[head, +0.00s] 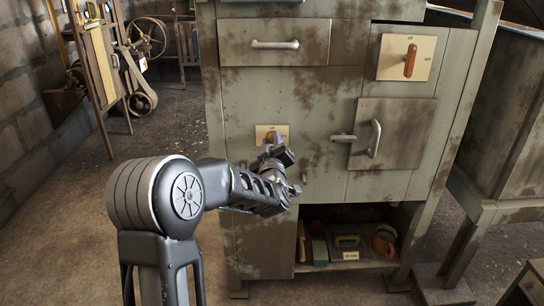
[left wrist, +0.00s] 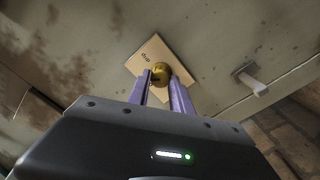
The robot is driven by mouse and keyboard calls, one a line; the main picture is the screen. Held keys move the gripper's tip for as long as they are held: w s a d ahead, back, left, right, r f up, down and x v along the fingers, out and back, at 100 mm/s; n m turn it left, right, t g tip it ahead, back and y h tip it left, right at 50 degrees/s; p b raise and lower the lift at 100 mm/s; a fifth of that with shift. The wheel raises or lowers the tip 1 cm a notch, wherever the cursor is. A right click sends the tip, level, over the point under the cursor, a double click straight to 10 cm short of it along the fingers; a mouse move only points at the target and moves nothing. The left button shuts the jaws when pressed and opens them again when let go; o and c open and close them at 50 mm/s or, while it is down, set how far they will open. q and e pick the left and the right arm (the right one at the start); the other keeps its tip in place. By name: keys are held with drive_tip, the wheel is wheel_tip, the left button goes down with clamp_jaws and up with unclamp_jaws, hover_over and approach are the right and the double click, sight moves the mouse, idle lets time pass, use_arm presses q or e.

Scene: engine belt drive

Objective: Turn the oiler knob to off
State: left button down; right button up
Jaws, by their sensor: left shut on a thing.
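The oiler knob (left wrist: 161,73) is a small brass-yellow knob on a cream label plate (left wrist: 141,54), set in the grey-green cabinet front. The plate also shows in the head view (head: 261,131), where my gripper covers most of the knob. My left gripper (head: 271,139) is at the plate, shut on the knob. In the left wrist view its purple fingers (left wrist: 163,88) lie on both sides of the knob. The plate carries small dark lettering, too small to read surely, so I cannot tell the knob's setting. My right gripper is not in view.
An orange-brown lever (head: 410,61) sits on another cream plate at the upper right. A drawer handle (head: 274,44) is above. A latch (head: 343,138) and a door handle (head: 374,139) stick out right of my gripper. An open shelf (head: 345,264) below holds several items.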

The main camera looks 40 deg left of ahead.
use_arm(q)
drive_tip(key=n+b, duration=0.4)
drive_tip(key=b, duration=0.1)
drive_tip(key=n+b, duration=0.2)
drive_tip(key=shift+f, duration=0.35)
drive_tip(key=shift+r+n+b, duration=0.2)
drive_tip(key=shift+n+b, duration=0.9)
drive_tip(key=shift+b, duration=0.05)
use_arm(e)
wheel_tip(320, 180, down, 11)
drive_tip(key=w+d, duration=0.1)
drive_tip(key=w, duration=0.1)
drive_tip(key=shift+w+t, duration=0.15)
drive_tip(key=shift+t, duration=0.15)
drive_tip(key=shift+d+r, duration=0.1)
use_arm(q)
drive_tip(key=c, duration=1.1)
unclamp_jaws()
drive_tip(key=shift+c, duration=0.2)
drive_tip(key=p+v, duration=0.1)
drive_tip(key=v, duration=0.7)
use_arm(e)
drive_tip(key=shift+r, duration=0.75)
use_arm(q)
drive_tip(key=shift+w, duration=0.15)
